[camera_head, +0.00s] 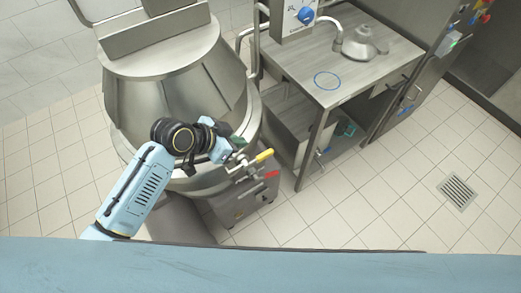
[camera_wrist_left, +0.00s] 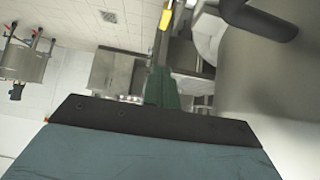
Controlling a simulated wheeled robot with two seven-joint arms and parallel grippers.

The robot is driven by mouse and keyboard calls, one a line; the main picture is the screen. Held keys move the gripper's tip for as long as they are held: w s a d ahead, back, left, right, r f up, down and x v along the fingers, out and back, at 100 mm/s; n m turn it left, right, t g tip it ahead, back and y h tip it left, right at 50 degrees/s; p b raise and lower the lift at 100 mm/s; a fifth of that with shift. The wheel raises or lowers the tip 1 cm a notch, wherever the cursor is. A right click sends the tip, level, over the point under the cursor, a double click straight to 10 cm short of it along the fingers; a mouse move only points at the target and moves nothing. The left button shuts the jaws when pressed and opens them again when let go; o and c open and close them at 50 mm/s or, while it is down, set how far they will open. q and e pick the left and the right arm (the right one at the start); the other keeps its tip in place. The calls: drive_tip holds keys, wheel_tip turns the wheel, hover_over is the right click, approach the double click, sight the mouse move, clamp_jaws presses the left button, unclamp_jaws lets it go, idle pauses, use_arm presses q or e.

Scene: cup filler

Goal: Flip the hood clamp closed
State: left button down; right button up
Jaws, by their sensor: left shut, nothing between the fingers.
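A large steel vessel with a conical hood (camera_head: 170,95) stands at the upper left in the head view. At its front right rim are a lever with a yellow grip (camera_head: 264,156) and a red-tipped handle (camera_head: 271,174) lower down. I cannot tell for certain which part is the hood clamp. My left gripper (camera_head: 238,143) is shut and empty beside the rim, just left of the yellow grip. In the left wrist view, the dark green fingers (camera_wrist_left: 163,88) point up toward a yellow grip (camera_wrist_left: 166,15); contact cannot be told. My right gripper is not in view.
A steel table (camera_head: 345,65) stands right of the vessel, with a shower-head-like nozzle (camera_head: 361,43) and a blue ring mark (camera_head: 327,81) on its top. A control box with a blue knob (camera_head: 305,15) is behind. Tiled floor with a drain (camera_head: 457,192) is clear at the right.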

use_arm(q)
drive_tip(key=b, duration=0.2)
hover_over(268, 152)
drive_tip(key=s+a, duration=0.2)
drive_tip(key=a, duration=0.1)
drive_tip(key=f, duration=0.6)
drive_tip(key=shift+d+f, duration=0.2)
drive_tip(key=shift+f, duration=0.2)
wheel_tip(268, 152, down, 3)
drive_tip(key=shift+w+d+f, duration=0.15)
drive_tip(key=shift+f, duration=0.5)
